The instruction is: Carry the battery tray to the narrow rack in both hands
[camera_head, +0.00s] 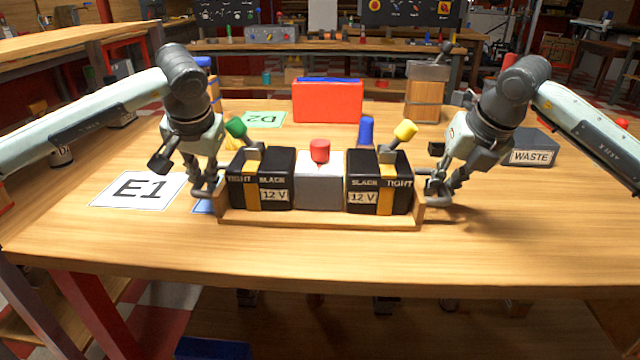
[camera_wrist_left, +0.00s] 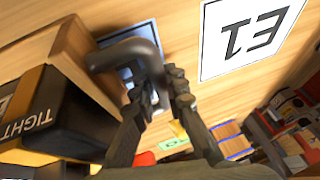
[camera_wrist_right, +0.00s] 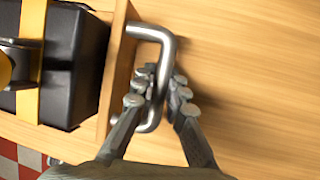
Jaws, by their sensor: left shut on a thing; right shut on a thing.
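The battery tray (camera_head: 320,222) is a wooden tray at the front middle of the table. It carries two black 12 V batteries, the left one (camera_head: 270,172) and the right one (camera_head: 368,168), with a grey block (camera_head: 319,182) with a red cap between them. My left gripper (camera_head: 208,190) is shut on the tray's left handle, a dark bent bar (camera_wrist_left: 128,55) in the left wrist view. My right gripper (camera_head: 440,188) is shut on the right handle, a metal bar (camera_wrist_right: 168,50) in the right wrist view. I cannot tell whether the tray touches the table. The narrow rack is not clearly identifiable.
An E1 card (camera_head: 140,190) lies left of the tray and a D2 card (camera_head: 264,119) behind it. The table's front strip is clear.

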